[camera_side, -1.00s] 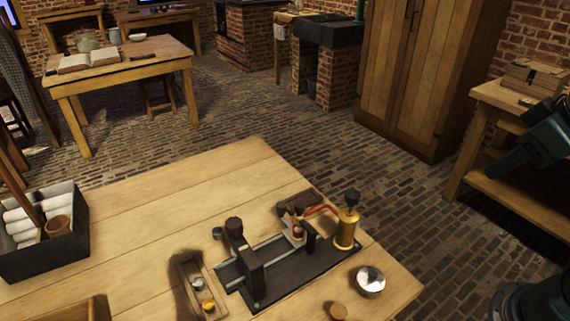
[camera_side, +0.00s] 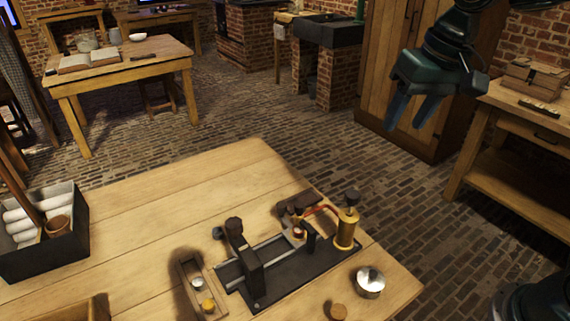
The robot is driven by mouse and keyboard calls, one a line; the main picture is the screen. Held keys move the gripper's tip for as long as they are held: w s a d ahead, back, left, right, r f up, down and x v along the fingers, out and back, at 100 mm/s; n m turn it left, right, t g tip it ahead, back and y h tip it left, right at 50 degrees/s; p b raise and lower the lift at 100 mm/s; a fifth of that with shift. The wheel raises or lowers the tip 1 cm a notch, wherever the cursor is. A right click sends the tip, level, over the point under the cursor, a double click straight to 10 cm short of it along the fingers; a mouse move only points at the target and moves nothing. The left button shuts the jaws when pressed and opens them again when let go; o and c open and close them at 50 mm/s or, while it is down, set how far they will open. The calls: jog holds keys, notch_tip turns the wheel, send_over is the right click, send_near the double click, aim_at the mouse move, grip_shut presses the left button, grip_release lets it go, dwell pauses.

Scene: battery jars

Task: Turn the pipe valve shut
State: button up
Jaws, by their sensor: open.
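A brass cylinder (camera_side: 345,232) with a dark knob on top stands upright at the right end of a black base plate (camera_side: 290,275) on the wooden table. A red curved pipe (camera_side: 322,210) runs from it to a small fitting on the left. A dark upright post with a knobbed top (camera_side: 236,235) stands at the plate's left part. I cannot tell which knob is the pipe valve. My gripper (camera_side: 404,122) is open and empty, fingers pointing down, high up at the upper right, well apart from the apparatus.
A shallow wooden tray (camera_side: 186,268) with small jars sits left of the plate. A round metal dish (camera_side: 370,281) and a cork (camera_side: 338,311) lie near the right edge. A dark box with white rolls (camera_side: 72,250) stands far left. The table's middle is clear.

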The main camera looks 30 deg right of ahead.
jog(key=w+a+f+m+g, duration=0.1)
jog(key=w+a+f, duration=0.1)
jog(key=w+a, duration=0.15)
jog(key=w+a+f+m, duration=0.1)
jog(key=w+a+f, duration=0.1)
jog(key=w, duration=0.3)
jog(key=m+g, duration=0.2)
send_over(299, 203)
notch_tip(299, 203, down, 6)
jog(key=shift+f, duration=0.2)
jog(key=shift+f, duration=0.2)
notch_tip(299, 203, down, 13)
jog(key=shift+s+f, duration=0.1)
jog(key=shift+f, duration=0.1)
jog(key=c, duration=1)
